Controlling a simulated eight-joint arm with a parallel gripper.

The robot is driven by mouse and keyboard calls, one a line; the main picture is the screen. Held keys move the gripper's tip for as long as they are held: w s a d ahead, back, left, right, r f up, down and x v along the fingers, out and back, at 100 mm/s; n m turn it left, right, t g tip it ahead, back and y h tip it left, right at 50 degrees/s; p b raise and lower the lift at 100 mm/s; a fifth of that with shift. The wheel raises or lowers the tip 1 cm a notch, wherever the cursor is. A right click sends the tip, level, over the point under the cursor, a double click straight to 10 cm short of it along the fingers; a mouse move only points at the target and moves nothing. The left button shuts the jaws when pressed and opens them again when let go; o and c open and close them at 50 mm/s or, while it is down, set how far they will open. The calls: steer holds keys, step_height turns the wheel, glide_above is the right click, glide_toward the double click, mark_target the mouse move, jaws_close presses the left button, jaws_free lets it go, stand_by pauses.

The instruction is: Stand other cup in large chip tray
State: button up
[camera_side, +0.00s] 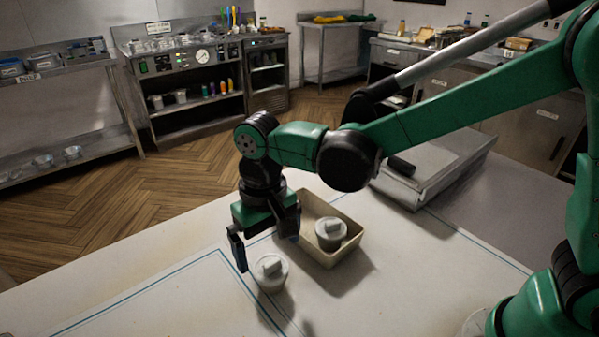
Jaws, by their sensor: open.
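One lidded grey-white cup (269,274) stands upright on the white table, in front of and left of the tray. A second, similar cup (330,234) stands in the beige rectangular tray (318,258). My gripper (265,246) is open, pointing down, just above and behind the cup on the table. Its left finger hangs at the cup's upper left and its right finger is near the tray's left wall. Nothing shows between the fingers. Whether a finger touches the cup or tray I cannot tell.
A grey metal box with a black handle (430,168) stands behind and right of the tray. Blue lines mark the white table (140,300). The table's left and front areas are clear. Shelving and counters stand beyond, across a wooden floor.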

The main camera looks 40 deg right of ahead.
mark_target(271, 260)
steer(key=shift+f, duration=2.1)
steer(key=shift+c, duration=0.2)
steer(key=c, duration=1.2)
steer(key=shift+m, duration=0.3)
steer(key=r, duration=1.9)
steer(key=shift+w+d+r, duration=0.3)
steer(key=shift+d+r, duration=0.05)
steer(key=shift+r, duration=0.05)
steer(key=shift+c, duration=0.2)
steer(key=w+d+m, duration=0.7)
steer(key=d+m, duration=0.1)
steer(key=d, duration=0.3)
steer(key=shift+w+d+f, duration=0.1)
steer(key=shift+w+f, duration=0.05)
steer(key=shift+f, duration=4.65)
steer(key=shift+w+d+f, duration=0.1)
steer(key=shift+f, duration=4.65)
